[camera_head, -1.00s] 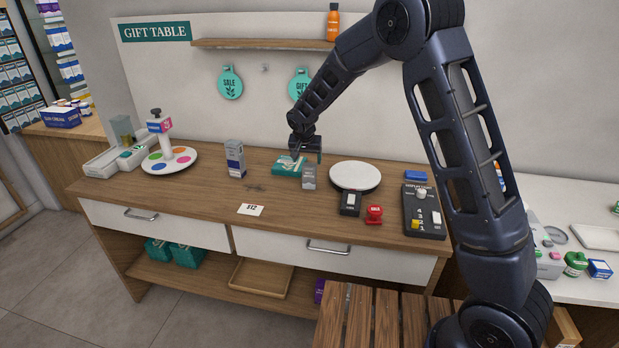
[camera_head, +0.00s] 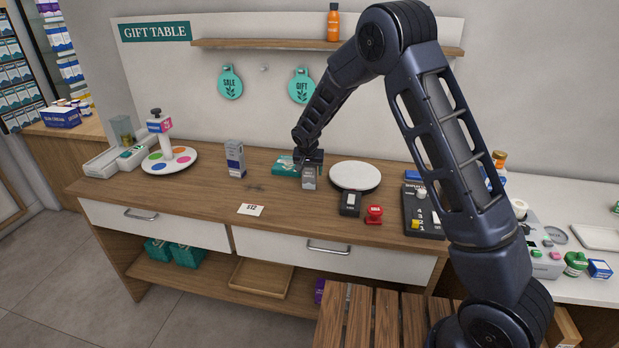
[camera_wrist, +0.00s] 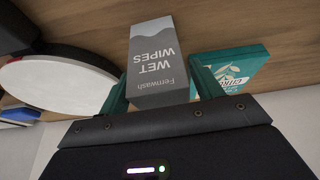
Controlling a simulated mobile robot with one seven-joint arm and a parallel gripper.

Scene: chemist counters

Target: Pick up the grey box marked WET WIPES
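The grey WET WIPES box (camera_head: 309,178) stands upright on the wooden gift table, left of the round white plate. In the wrist view its top and printed front, the WET WIPES box (camera_wrist: 156,68), lie between my two teal-padded fingers. My gripper (camera_head: 309,163) is directly above and around the upper part of the box. My gripper (camera_wrist: 160,90) has its fingers spread, one on each side of the box; firm contact is not visible. The box's lower part rests on the table.
A teal box (camera_head: 285,167) lies just behind and left; it also shows in the wrist view (camera_wrist: 236,72). The white round plate (camera_head: 355,176), a black device (camera_head: 350,204) and a red stamp-like item (camera_head: 374,215) are close on the right. The table's front left is mostly clear.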

